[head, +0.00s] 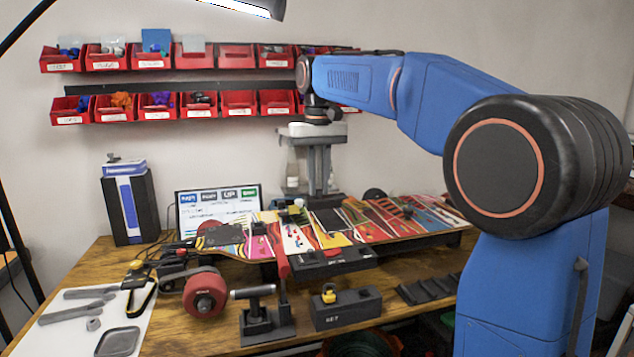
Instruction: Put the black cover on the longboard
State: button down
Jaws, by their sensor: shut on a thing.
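The longboard (395,228), with a colourful patterned deck, lies across a stand on the wooden bench, its red wheel (205,292) at the near left. My gripper (321,193) points down over the middle of the board. It is shut on what looks like the black cover (328,221), a dark flat panel right below the fingertips. The panel lies close over the deck; whether it touches or sits fully seated cannot be told from this view. The grip itself is small and partly hidden.
A white mat (70,325) with grey tools and a dark rounded tray (118,342) lies at front left. A black block (345,308) and a T-handled tool (255,312) stand before the board. A screen (218,207) and red wall bins (155,107) are behind.

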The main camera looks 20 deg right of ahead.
aim_at(318, 196)
jog(key=shift+f, duration=2.55)
jog(key=shift+f, duration=0.65)
jog(key=c, duration=1.6)
grip_release()
jog(key=shift+c, duration=1)
jog(key=shift+r, duration=0.1)
jog(key=shift+r, duration=3.7)
jog(key=shift+s, duration=0.15)
